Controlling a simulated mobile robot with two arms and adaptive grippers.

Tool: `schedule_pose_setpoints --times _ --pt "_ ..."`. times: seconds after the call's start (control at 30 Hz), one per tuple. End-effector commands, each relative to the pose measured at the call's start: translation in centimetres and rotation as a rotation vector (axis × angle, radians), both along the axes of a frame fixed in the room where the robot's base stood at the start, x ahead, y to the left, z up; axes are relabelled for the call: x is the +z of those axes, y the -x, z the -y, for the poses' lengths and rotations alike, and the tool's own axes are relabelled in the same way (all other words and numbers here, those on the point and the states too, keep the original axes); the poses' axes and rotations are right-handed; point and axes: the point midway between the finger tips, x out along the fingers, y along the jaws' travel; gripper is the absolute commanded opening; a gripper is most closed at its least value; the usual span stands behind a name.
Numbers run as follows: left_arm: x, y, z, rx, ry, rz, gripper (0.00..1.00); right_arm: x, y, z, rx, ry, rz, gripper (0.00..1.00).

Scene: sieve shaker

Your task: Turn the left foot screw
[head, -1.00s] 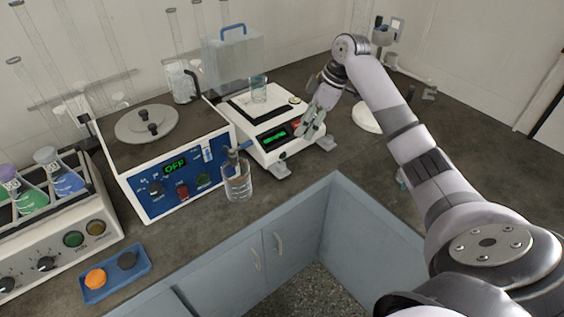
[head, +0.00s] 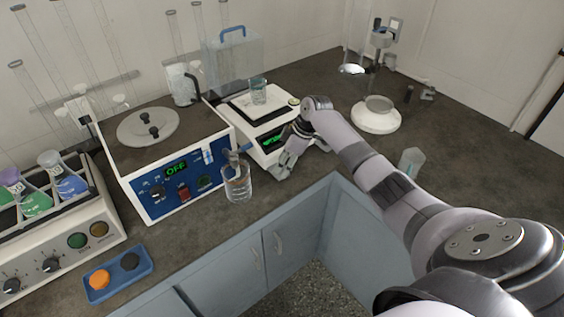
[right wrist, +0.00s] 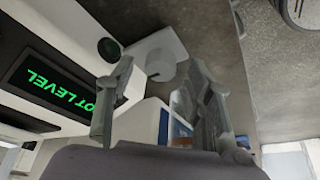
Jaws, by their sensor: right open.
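The balance (head: 243,107) stands on the counter; its green display reads "NOT LEVEL" in the right wrist view (right wrist: 60,88). The left foot screw, a pale grey round knob (right wrist: 160,66), sits on a light foot at the balance's front corner. My right gripper (head: 281,170) is low at that corner and hides most of the foot in the head view. In the right wrist view its open fingers (right wrist: 162,76) stand on either side of the knob, with gaps visible. My left gripper is not in view.
The blue-fronted device (head: 186,178), showing "OFF", stands left of the balance. A glass beaker with liquid (head: 237,183) stands close to my right gripper. Another beaker (head: 258,92) sits on the balance.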

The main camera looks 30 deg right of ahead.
Motion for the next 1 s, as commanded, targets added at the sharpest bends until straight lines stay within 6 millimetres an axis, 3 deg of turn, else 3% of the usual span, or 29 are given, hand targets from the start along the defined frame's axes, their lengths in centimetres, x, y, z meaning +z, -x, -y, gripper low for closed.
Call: schedule_pose_setpoints --times 0.4,1.0 --pt "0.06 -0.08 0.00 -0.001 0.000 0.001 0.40 -0.76 -0.21 -0.22 0.001 0.002 0.000 0.46" --pt "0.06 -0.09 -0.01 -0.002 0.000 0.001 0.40 -0.72 -0.21 -0.20 0.000 0.001 0.001 0.06"
